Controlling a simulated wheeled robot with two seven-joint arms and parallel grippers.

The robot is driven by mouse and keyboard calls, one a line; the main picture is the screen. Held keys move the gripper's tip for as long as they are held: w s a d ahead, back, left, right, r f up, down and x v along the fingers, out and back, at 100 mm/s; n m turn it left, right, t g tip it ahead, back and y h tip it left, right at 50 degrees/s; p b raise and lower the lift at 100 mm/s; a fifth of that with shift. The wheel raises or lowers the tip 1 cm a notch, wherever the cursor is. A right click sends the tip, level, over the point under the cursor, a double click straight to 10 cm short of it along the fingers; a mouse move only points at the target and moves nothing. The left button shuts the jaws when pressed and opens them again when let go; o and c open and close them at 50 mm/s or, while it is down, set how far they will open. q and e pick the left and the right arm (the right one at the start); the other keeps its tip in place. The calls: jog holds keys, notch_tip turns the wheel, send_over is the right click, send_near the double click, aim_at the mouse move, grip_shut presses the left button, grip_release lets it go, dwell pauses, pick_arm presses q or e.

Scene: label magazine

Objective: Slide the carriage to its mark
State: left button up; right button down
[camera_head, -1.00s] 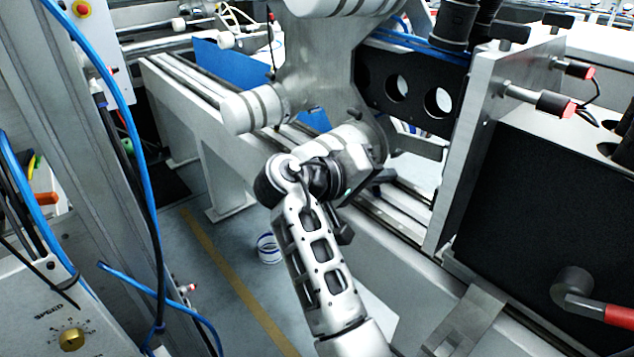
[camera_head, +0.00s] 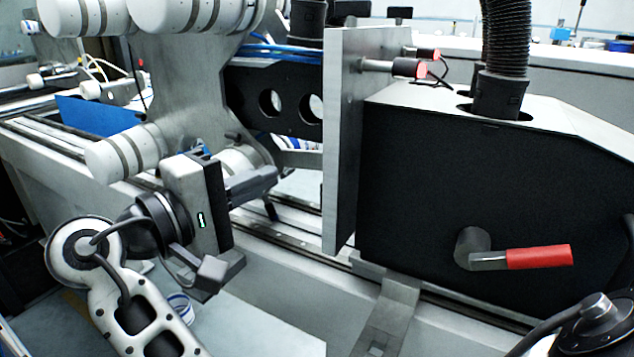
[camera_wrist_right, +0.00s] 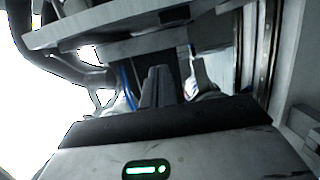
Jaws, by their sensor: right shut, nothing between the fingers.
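I take the black-sided housing (camera_head: 430,190) with the red-handled lever (camera_head: 537,257) as the carriage; it sits over the rail (camera_head: 465,309) at the right. The lever points right. No mark can be made out. My right gripper (camera_head: 265,180) is left of the housing, in front of the roller frame, with its fingers shut and empty, pointing right. Whether it touches the frame cannot be told. In the right wrist view, the closed fingers (camera_wrist_right: 155,87) point away above the gripper body, between grey machine parts. My left gripper is not in view.
An upright metal plate (camera_head: 342,140) stands at the housing's left side. Grey rollers (camera_head: 125,153) and a black plate with round holes (camera_head: 285,100) are close to the right gripper. A black corrugated hose (camera_head: 505,45) rises from the housing. A white-blue roll (camera_head: 180,305) lies on the floor.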

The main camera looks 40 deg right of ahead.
jog(key=s+d, duration=0.3)
jog(key=d, duration=0.4)
jog(key=shift+b, duration=0.45)
jog(key=shift+d, duration=0.1)
